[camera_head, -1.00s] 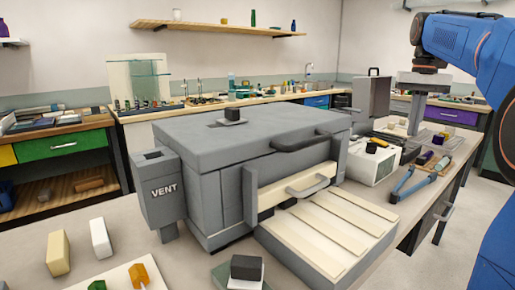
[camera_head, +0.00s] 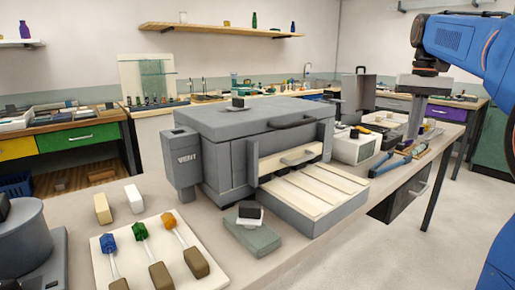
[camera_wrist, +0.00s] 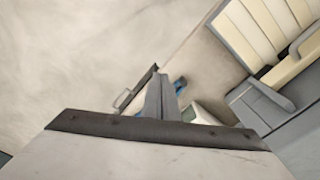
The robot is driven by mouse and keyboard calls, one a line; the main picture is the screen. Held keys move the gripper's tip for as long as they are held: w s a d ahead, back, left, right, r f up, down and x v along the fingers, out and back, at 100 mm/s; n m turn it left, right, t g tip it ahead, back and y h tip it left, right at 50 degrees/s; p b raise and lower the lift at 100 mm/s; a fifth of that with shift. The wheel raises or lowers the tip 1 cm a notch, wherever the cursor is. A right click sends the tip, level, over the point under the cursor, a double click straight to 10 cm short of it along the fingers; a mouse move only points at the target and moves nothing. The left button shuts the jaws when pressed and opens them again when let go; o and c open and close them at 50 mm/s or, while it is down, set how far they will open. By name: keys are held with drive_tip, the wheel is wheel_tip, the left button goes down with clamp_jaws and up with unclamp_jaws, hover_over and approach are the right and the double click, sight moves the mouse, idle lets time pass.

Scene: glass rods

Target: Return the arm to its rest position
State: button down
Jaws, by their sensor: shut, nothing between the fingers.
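My blue arm (camera_head: 465,42) reaches in from the upper right of the head view. My gripper (camera_head: 411,138) hangs from it with its fingers pointing down, over the right side of the bench as seen there. In the wrist view the two fingers of my gripper (camera_wrist: 161,88) are pressed together with nothing between them. The glass rods with blue (camera_head: 108,244), green (camera_head: 140,231) and orange (camera_head: 169,221) ends lie on a pale board (camera_head: 215,280) at the front left, well away from my gripper.
A grey kiln (camera_head: 225,160) with a vent box (camera_head: 182,160) and a slatted front shelf (camera_head: 315,190) fills the middle of the bench. A white box (camera_head: 355,150) and blue-handled pliers (camera_head: 388,164) lie near my gripper. The floor (camera_head: 440,220) at right is clear.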

drive_tip(key=s+a+f+n+t, duration=0.2)
drive_tip(key=s+a+f, duration=0.7)
drive_tip(key=s, duration=0.4)
drive_tip(key=s+a+f+n+t, duration=0.1)
drive_tip(key=s+a+f, duration=0.2)
drive_tip(key=s+f, duration=0.5)
drive_tip(key=s+a+f+n+t, duration=0.1)
drive_tip(key=s+a+f, duration=0.1)
drive_tip(key=s+f, duration=0.6)
wheel_tip(320, 180, down, 4)
drive_tip(key=shift+a+t, duration=0.3)
drive_tip(key=shift+a, duration=0.1)
drive_tip(key=shift+s, duration=0.1)
